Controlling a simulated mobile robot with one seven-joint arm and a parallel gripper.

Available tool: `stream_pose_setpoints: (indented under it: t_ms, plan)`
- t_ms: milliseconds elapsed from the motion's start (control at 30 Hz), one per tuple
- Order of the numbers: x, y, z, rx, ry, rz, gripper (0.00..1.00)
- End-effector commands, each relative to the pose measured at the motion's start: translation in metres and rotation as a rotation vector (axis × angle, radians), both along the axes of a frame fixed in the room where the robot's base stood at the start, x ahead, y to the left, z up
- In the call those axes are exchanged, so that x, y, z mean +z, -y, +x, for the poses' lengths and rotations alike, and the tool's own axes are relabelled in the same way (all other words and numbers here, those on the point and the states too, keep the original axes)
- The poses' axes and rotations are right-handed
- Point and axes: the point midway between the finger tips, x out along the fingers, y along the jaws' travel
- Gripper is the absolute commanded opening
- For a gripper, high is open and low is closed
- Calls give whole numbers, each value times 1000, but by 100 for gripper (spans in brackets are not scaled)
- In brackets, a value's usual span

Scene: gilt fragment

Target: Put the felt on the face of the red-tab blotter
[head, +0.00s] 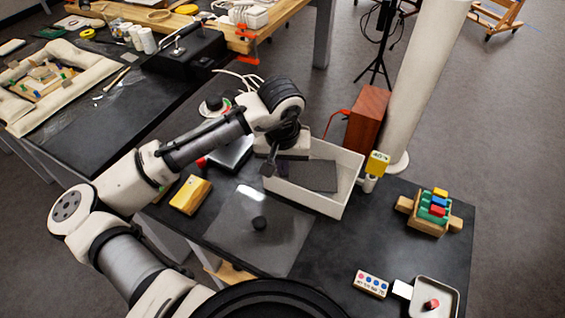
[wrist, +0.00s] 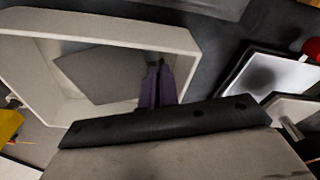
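A flat dark grey piece, perhaps the felt (head: 320,176), lies in a white open tray (head: 325,206). It also shows in the wrist view (wrist: 95,75). My gripper (head: 277,172) is at the tray's left end, pointing down. In the wrist view, two purplish finger shapes (wrist: 156,84) stand close together beside the grey piece's edge. I cannot tell whether they pinch anything. A green rack (head: 424,213) at the right holds small coloured blocks, one of them red (head: 437,211). I cannot tell whether this is the red-tab blotter.
A small tray (head: 449,290) is front right. A red-brown box (head: 367,118) stands behind.

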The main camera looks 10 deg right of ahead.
Motion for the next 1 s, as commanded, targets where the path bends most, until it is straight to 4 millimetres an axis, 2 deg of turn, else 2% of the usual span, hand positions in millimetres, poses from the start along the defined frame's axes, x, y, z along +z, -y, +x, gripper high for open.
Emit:
stream_pose_setpoints:
  t_ms: [367,567,1000]
  plan:
    - [-9,0,0,0,0,0,0]
    - [-8,0,0,0,0,1,27]
    - [-7,-3,1,7,1,6,28]
